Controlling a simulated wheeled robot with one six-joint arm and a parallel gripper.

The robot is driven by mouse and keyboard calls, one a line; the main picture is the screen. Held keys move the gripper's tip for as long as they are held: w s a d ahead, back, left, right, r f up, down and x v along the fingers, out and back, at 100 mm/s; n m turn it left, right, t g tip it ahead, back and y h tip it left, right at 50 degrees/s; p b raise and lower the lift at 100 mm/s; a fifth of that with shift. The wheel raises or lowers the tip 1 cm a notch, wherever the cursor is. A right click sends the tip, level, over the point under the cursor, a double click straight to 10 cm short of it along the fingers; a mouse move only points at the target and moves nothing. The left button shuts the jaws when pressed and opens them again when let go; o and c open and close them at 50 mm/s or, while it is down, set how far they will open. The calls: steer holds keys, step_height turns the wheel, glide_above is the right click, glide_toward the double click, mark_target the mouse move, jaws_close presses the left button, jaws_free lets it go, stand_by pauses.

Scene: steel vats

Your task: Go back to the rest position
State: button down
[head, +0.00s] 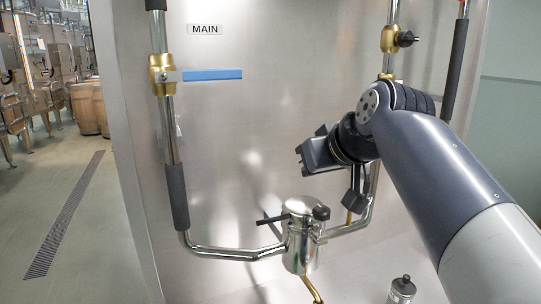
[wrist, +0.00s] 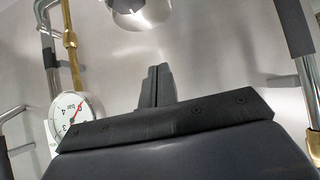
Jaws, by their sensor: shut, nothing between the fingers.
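My gripper (wrist: 157,72) shows in the wrist view with its two dark fingers together and nothing between them. They point at the steel panel. In the head view my arm reaches in from the right, and its dark wrist hangs in front of the panel, above and right of the steel canister (head: 301,240). The fingers are hard to make out there against the dark wrist parts. The gripper holds nothing.
A brass valve with a blue lever (head: 212,75), lying level, sits on the left pipe below the MAIN label (head: 205,29). Another brass valve (head: 390,39) is on the right pipe. A pressure gauge (wrist: 75,110) shows in the wrist view. Open floor lies far left.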

steer(key=w+g+p, duration=0.1)
steer(key=p, duration=0.2)
steer(key=w+a+r+g+p, duration=0.1)
steer(key=p, duration=0.1)
steer(key=w+r+g+h+p, duration=0.1)
steer(key=p, duration=0.2)
steer(key=shift+w+a+r+p, duration=0.1)
steer(key=shift+w+a+p, duration=0.15)
steer(key=shift+w+p, duration=0.15)
stand_by(0.4)
